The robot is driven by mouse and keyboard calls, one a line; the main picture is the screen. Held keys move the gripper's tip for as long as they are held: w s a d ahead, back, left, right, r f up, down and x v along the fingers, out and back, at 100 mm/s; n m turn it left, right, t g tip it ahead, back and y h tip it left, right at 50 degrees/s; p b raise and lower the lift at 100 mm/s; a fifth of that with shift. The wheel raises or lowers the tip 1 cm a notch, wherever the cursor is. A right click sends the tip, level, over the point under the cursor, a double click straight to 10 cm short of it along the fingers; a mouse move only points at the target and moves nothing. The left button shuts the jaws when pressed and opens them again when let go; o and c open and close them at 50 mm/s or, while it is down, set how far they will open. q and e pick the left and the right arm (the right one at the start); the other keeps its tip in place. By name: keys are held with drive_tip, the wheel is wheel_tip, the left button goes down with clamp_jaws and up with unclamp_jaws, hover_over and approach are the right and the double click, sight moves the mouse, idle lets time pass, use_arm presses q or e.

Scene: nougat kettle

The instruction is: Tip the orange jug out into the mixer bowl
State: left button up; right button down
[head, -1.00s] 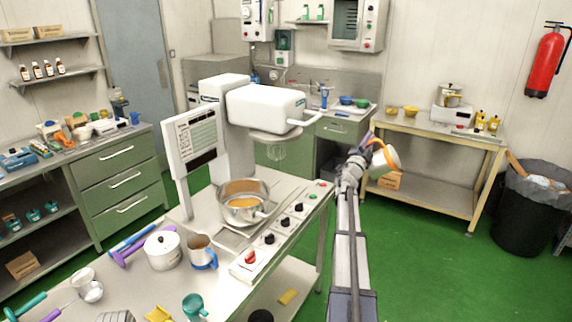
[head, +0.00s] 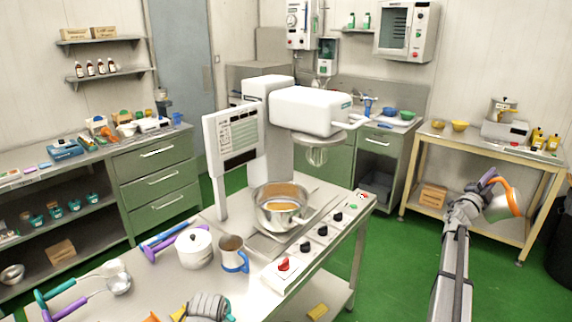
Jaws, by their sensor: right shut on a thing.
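The jug (head: 499,208), pale-walled with an orange handle, is in my right gripper (head: 484,189), at the right of the head view. The gripper is shut on it and holds it in the air, well right of the mixer bowl. The jug looks tilted; its contents cannot be made out. The steel mixer bowl (head: 264,192) stands on the work table under the white mixer head (head: 310,108), with orange-brown stuff visible inside.
A white lidded pot (head: 194,248) and a blue-handled mug (head: 233,254) stand left of the bowl. A control panel with knobs (head: 322,230) edges the table. A side table (head: 470,146) stands behind my right gripper. Green floor lies open between the tables.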

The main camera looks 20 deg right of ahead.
drive_tip(key=shift+r+m+p, duration=0.2)
drive_tip(key=shift+m+p, duration=0.1)
wheel_tip(320, 180, up, 7)
drive_tip(key=m+g+y+p, duration=0.2)
drive_tip(key=m+y+p, duration=0.6)
drive_tip(key=m+p, duration=1.5)
drive_tip(key=shift+f+m+g+y, duration=0.2)
drive_tip(key=shift+m+g+y, duration=0.1)
drive_tip(key=shift+m+g, duration=0.1)
drive_tip(key=shift+w, duration=0.1)
